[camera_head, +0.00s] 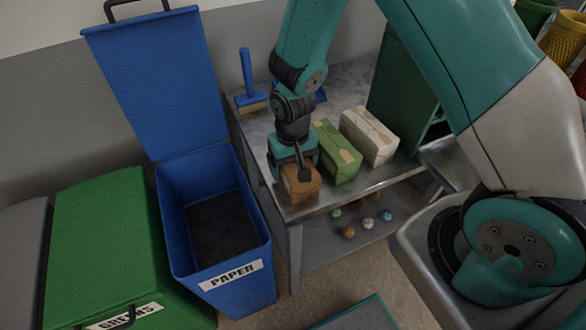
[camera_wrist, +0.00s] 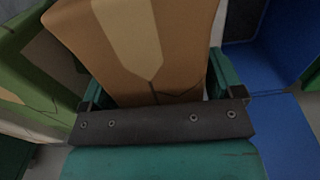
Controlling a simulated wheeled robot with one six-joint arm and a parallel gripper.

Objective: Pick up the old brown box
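The old brown box (camera_head: 301,187) stands on the grey metal table near its front left corner, with a tan strip on top. My gripper (camera_head: 296,165) is right over it, pointing down. In the wrist view the brown box (camera_wrist: 185,45) fills the space between the two fingers of my gripper (camera_wrist: 158,88). The fingers are wide apart, one at each side of the box, with a narrow gap showing by the right finger. The fingers' lower ends are largely hidden, so contact with the sides is not clear.
A green box (camera_head: 337,158) is close on the right, then a white box (camera_head: 370,137). An open blue paper bin (camera_head: 225,275) stands left of the table (camera_head: 330,204). Several small balls (camera_head: 368,223) lie on the lower shelf.

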